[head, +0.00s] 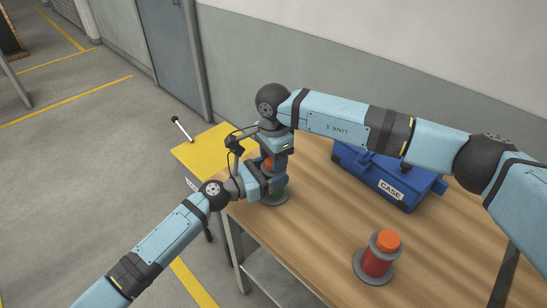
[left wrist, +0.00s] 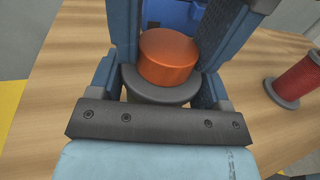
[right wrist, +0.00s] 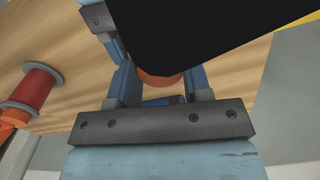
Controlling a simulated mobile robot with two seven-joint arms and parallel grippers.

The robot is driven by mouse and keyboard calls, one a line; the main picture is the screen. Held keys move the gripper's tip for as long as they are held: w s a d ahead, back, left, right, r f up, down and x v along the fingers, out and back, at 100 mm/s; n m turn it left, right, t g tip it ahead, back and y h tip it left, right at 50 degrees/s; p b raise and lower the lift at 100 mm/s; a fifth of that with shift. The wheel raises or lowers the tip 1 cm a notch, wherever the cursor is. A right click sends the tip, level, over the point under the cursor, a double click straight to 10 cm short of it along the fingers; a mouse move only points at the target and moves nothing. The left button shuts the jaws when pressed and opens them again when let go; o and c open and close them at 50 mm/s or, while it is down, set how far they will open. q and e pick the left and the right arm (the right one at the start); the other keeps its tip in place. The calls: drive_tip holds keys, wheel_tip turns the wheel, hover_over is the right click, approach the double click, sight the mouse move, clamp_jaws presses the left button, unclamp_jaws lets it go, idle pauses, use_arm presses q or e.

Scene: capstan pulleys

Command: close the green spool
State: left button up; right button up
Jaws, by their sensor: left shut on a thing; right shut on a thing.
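The green spool (head: 279,193) stands upright near the table's left edge, mostly hidden by my grippers. My left gripper (head: 265,187) comes in from the side and is shut on the spool's body below its upper grey flange (left wrist: 160,88). An orange cap (head: 267,163) sits above that flange; it also shows in the left wrist view (left wrist: 168,55). My right gripper (head: 270,155) points down from above and is shut on the orange cap, seen between its fingers in the right wrist view (right wrist: 160,78). Whether the cap is fully seated cannot be told.
A red spool (head: 376,262) with an orange cap (head: 388,239) stands at the table's front. A blue case (head: 400,187) lies behind, under my right arm. The table's middle is clear.

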drive_tip(key=m, duration=0.9)
drive_tip(key=shift+m, duration=0.3)
drive_tip(key=o, duration=1)
drive_tip(key=shift+r, duration=2.25)
drive_tip(key=shift+c, duration=0.4)
